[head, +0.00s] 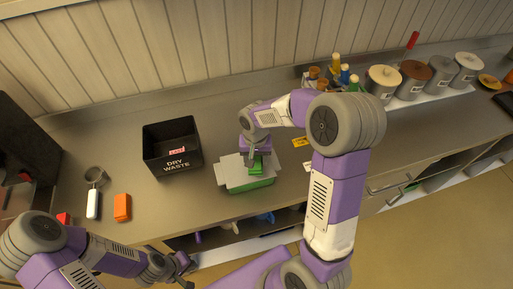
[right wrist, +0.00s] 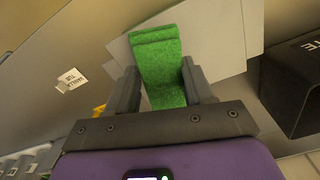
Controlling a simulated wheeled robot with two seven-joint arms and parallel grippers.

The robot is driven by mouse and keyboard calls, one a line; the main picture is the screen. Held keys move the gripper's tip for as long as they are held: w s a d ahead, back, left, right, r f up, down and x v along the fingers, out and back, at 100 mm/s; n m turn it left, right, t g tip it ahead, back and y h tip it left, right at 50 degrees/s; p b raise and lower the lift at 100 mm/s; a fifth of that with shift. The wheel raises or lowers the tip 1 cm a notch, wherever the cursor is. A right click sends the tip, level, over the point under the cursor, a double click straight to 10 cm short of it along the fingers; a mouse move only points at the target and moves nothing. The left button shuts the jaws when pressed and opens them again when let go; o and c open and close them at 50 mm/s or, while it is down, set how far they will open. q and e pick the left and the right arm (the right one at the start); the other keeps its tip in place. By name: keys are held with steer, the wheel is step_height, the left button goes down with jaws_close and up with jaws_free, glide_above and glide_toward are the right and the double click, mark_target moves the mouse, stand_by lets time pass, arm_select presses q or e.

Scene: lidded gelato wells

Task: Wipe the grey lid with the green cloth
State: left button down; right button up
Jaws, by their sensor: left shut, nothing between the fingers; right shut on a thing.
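The grey lid (head: 229,173) is a flat pale plate at the counter's front, above a green-sided container (head: 251,189). It also shows in the right wrist view (right wrist: 225,40). My right gripper (head: 254,159) is over the lid's right part, shut on the green cloth (head: 256,170). In the right wrist view the cloth (right wrist: 163,70) sticks out between the fingers, over the lid; I cannot tell whether it touches. My left gripper (head: 184,263) is shut and empty, low in front of the counter, away from the lid. My right arm and gripper hide part of the lid's surroundings.
A black dry waste bin (head: 186,168) stands left of the lid. An orange block (head: 122,207) and a white-handled tool (head: 93,204) lie further left. Bottles (head: 345,75) and lidded canisters (head: 414,82) stand at the back right.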

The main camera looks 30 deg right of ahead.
steer(key=shift+r+p, duration=1.5)
steer(key=shift+r, duration=0.85)
steer(key=shift+f, duration=0.1)
